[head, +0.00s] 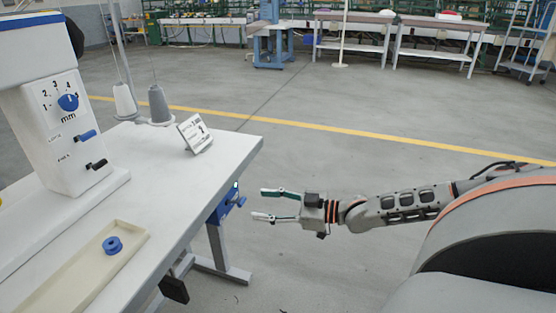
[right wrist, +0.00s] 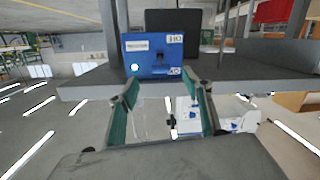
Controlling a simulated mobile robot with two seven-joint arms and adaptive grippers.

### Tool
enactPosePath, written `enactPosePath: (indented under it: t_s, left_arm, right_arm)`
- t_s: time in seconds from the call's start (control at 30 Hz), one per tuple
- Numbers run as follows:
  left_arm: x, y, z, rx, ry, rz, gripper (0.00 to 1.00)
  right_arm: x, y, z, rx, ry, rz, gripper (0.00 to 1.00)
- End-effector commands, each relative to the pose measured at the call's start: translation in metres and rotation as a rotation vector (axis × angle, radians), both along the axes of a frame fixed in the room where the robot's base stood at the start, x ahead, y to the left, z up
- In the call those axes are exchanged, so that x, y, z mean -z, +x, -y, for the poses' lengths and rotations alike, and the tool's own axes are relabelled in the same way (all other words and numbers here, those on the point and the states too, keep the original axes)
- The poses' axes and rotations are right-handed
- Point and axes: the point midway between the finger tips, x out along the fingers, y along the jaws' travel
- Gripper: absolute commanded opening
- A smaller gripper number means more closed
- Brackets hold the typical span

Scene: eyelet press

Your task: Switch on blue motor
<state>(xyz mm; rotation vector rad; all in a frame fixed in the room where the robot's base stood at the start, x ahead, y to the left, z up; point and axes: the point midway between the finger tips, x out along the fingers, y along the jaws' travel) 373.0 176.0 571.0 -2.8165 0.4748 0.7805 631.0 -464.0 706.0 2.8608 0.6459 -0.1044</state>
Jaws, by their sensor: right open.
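The blue motor switch box (head: 224,205) hangs under the right edge of the white table. A blue knob or lever (head: 240,201) sticks out of its face, with a small pale green lamp (head: 235,184) above it. In the right wrist view the blue box (right wrist: 146,50) shows upside down with white labels and a bright lamp (right wrist: 134,67). The lever's setting is too small to tell. My right gripper (head: 258,204) is open and empty, its fingertips pointing at the box with a small gap. It also shows in the right wrist view (right wrist: 160,84). My left gripper is out of view.
The white table (head: 200,165) carries a press (head: 62,130) with a blue dial and two levers, thread cones, a small sign (head: 195,134) and a tray (head: 60,275) with a blue spool (head: 112,245).

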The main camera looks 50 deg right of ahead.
Motion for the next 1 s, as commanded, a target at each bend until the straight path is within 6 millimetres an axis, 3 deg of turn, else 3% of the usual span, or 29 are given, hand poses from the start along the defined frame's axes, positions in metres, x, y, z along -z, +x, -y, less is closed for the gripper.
enactPosePath:
  t_s: [0.43, 1.0]
  left_arm:
    - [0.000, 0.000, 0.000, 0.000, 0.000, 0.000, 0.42]
    - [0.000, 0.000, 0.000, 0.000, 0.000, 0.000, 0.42]
  right_arm:
    - [-0.002, -0.027, 0.012, -0.001, -0.001, -0.003, 0.50]
    - [-0.005, -0.032, 0.014, -0.001, 0.000, 0.001, 0.50]
